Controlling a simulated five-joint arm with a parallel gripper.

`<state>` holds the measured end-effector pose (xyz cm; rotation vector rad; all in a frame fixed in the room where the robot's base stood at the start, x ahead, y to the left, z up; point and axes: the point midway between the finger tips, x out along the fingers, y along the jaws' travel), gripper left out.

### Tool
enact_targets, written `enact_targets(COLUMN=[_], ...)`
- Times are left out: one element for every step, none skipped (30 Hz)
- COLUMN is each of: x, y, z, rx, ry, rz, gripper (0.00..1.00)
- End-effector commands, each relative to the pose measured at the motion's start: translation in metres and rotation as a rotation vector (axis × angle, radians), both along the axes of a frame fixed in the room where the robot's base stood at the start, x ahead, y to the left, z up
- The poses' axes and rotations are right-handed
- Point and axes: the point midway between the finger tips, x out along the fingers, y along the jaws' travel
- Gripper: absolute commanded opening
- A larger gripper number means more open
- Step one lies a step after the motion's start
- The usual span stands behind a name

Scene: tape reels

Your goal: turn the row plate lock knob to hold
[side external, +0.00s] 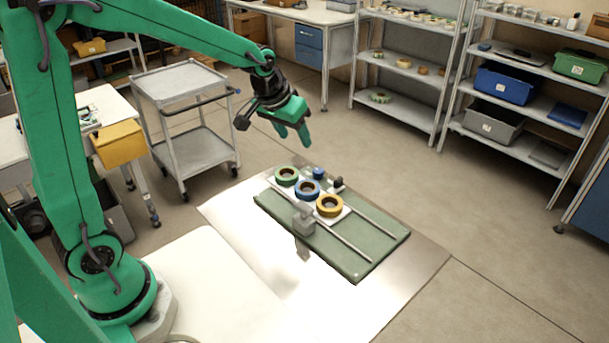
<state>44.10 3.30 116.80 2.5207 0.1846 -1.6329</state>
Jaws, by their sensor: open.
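The row plate (345,213) is a pale plate on a green base board (352,262). It carries a row of three tape reels: green (287,181), blue (298,191) and yellow (320,208). Behind the row are a small blue knob-like part (318,173) and a small dark knob-like part (339,182). I cannot tell which is the lock knob, or its setting. My gripper (292,134) is open and empty, in the air above and behind the reels, fingers pointing down. It touches nothing.
A grey block (304,226) stands at the plate's front edge. Two thin rails (340,243) run along the board. A grey cart (180,85) and shelves (410,70) stand farther back. Air around my gripper is clear.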

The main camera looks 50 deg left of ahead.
Motion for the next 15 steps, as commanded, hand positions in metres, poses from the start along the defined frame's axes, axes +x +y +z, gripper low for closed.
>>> enact_targets(x=[0.009, 0.015, 0.022, 0.027, 0.032, 0.038, 0.043, 0.048, 0.054, 0.058, 0.061, 0.066, 0.069, 0.071, 0.075], y=[0.003, 0.004, 0.006, 0.007, 0.008, 0.010, 0.011, 0.013, 0.015, 0.016, 0.017, 0.019, 0.020, 0.021, 0.022], z=[-0.010, -0.014, -0.021, -0.026, -0.031, -0.039, -0.044, -0.049, -0.056, -0.062, -0.067, -0.073, -0.077, -0.081, -0.085], rx=[-0.003, -0.004, -0.005, -0.006, -0.008, -0.010, -0.011, -0.012, -0.014, -0.016, -0.016, -0.017, -0.018, -0.019, -0.020], ry=[0.007, 0.009, 0.012, 0.013, 0.015, 0.018, 0.019, 0.020, 0.023, 0.025, 0.026, 0.026, 0.028, 0.029, 0.030], rz=[0.008, 0.012, 0.018, 0.023, 0.028, 0.033, 0.038, 0.043, 0.049, 0.053, 0.057, 0.061, 0.065, 0.068, 0.071], gripper=[0.51, 0.51, 0.51, 0.51, 0.51, 0.51, 0.51, 0.51, 0.51, 0.51, 0.51, 0.51, 0.51, 0.51, 0.51])
